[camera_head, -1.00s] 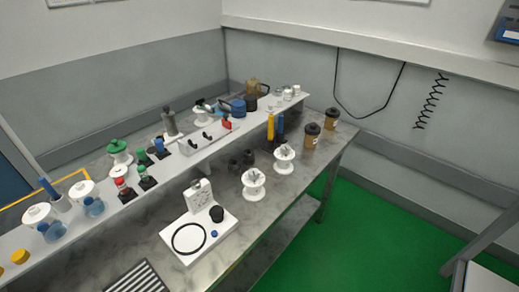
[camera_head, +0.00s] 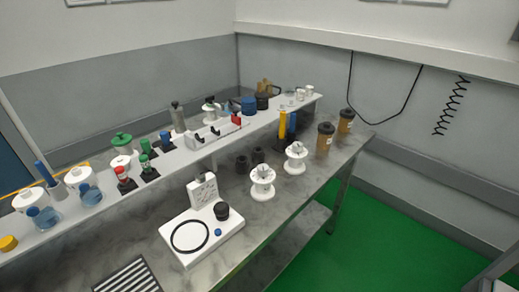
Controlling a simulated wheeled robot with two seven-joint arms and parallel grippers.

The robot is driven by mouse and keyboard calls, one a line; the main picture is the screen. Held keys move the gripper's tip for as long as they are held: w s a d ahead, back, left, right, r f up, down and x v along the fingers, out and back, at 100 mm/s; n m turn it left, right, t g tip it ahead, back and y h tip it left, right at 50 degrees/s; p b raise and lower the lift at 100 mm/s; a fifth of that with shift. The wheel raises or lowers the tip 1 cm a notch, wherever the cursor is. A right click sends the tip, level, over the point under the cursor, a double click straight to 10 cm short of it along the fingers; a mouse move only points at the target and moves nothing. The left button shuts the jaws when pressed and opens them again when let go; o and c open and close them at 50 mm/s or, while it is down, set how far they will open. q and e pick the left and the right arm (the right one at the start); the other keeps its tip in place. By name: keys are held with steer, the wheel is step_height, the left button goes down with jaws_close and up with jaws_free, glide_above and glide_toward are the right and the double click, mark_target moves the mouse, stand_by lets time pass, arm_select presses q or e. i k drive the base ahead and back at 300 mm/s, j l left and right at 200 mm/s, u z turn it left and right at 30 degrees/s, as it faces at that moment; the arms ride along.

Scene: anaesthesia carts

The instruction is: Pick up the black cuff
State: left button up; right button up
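Which item is the black cuff is not certain. A short black cylinder (camera_head: 222,211) sits on a white base unit (camera_head: 186,257) on the grey table. Two dark cylinders stand side by side behind it, a left one (camera_head: 242,163) and a right one (camera_head: 258,156), partly under the raised shelf. Another black cylinder (camera_head: 262,101) stands on the shelf beside a blue pot. A thin black ring (camera_head: 189,237) lies on the white base unit. Neither of my grippers is in view.
A long raised shelf (camera_head: 112,207) holds bottles and jars. Two white spools, left (camera_head: 262,183) and right (camera_head: 295,158), stand on the table, with brown cups (camera_head: 325,138) beyond. A striped mat (camera_head: 127,277) lies in front. Green floor (camera_head: 345,235) is open at right.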

mark_target(258, 154)
steer(key=i+l+u, duration=0.45)
steer(key=l, duration=0.45)
steer(key=i+l+u, duration=0.2)
steer(key=l, duration=0.3)
steer(key=i+l+u, duration=0.25)
steer(key=l, duration=0.25)
steer(key=i+l+u, duration=0.2)
steer(key=l, duration=0.35)
steer(key=l+u, duration=0.2)
steer(key=l, duration=0.4)
steer(key=i+l+u, duration=0.1)
steer(key=l+u, duration=0.15)
steer(key=l, duration=0.35)
